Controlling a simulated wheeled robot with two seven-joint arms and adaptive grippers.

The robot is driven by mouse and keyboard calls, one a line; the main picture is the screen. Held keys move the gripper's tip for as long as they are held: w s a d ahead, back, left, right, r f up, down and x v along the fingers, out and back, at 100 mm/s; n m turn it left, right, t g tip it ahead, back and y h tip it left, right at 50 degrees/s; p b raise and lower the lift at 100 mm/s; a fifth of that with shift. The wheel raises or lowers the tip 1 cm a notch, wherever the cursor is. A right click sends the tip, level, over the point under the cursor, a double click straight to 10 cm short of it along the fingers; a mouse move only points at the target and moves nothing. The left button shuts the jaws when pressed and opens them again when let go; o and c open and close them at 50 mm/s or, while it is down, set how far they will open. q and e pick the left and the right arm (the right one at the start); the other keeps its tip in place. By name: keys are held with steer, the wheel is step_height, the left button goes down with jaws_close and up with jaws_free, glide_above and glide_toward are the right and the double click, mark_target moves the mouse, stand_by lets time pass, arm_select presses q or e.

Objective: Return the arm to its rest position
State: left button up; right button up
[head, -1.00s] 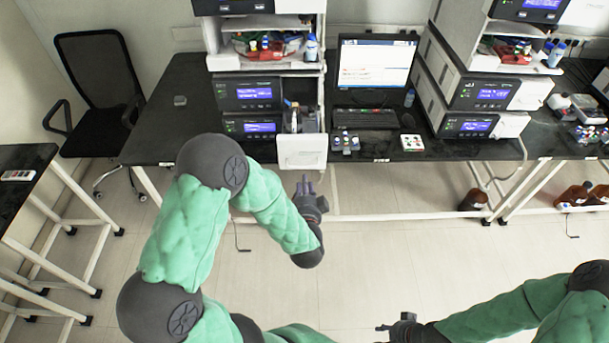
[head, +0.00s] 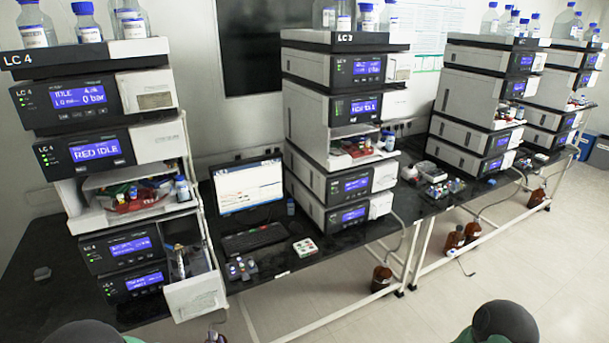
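My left arm's dark elbow (head: 85,333) shows at the bottom left edge. Only the tip of my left gripper (head: 215,337) seems to show at the bottom edge, just below the open white drawer of the LC 4 stack. It is too cut off to tell open from shut. My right arm's dark joint (head: 505,322) shows at the bottom right. My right gripper is out of view.
The LC 4 stack (head: 85,155) stands on the black bench at left, its white drawer (head: 195,297) pulled out over the front edge. A monitor (head: 248,186), keyboard (head: 256,239) and more stacks stand to the right. Brown bottles (head: 381,276) are on the floor beneath.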

arm_select(q)
steer(key=s+d+f+n+g+h+b, duration=0.1)
steer(key=s+d+f+n+g+h, duration=0.25)
steer(key=f, duration=0.65)
steer(key=d+f+n+g+h+b, duration=0.2)
steer(key=d+f+n+h, duration=0.15)
steer(key=d+f, duration=0.4)
steer(key=s+d+f+n+g+h+b, duration=0.2)
steer(key=s+d+f+n+g+h, duration=0.2)
steer(key=s+f, duration=0.8)
steer(key=s+d+n+g, duration=0.1)
steer(key=d+n+g, duration=0.1)
steer(key=g, duration=0.1)
steer(key=shift+s+d+f, duration=0.15)
steer(key=shift+s+f, duration=0.05)
steer(key=shift+f, duration=0.2)
